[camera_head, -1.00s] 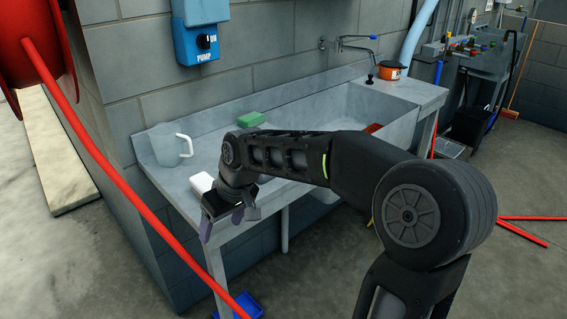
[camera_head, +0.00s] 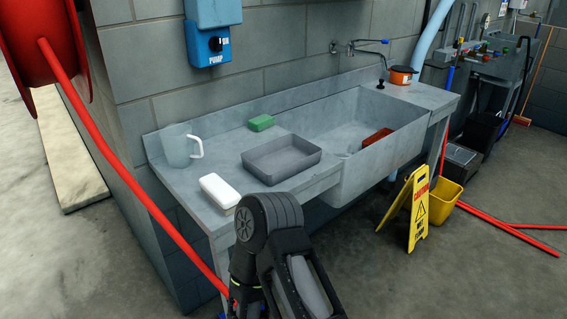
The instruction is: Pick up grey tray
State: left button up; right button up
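The grey tray (camera_head: 281,160) is a shallow rectangular tray. It rests on the sink counter, left of the basin, and looks empty. One of my arms rises from the bottom middle of the view, in front of the counter and below the tray. It is apart from the tray in the picture. No gripper fingertips can be made out on it. My other arm is not in view.
On the counter (camera_head: 172,176) are a white block-like object (camera_head: 220,190), a clear jug (camera_head: 176,148) and a green sponge (camera_head: 261,123). A reddish-brown item (camera_head: 377,137) lies in the sink basin (camera_head: 338,142). A red hose (camera_head: 130,189) crosses at left. A yellow sign (camera_head: 419,212) stands at right.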

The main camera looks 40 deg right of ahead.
aim_at(272, 162)
jog(key=i+z, duration=0.1)
jog(key=z, duration=0.3)
jog(key=i+z, duration=0.1)
jog(key=z, duration=0.25)
jog(key=i+z, duration=0.1)
jog(key=z, duration=0.3)
jog(key=i+z, duration=0.1)
jog(key=z, duration=0.3)
jog(key=i+l+z, duration=0.1)
jog(key=l, duration=0.35)
jog(key=i+l, duration=0.1)
jog(key=l, duration=0.35)
jog(key=i+l+z, duration=0.15)
jog(key=l, duration=0.25)
jog(key=i+l, duration=0.1)
jog(key=l, duration=0.35)
jog(key=z, duration=0.05)
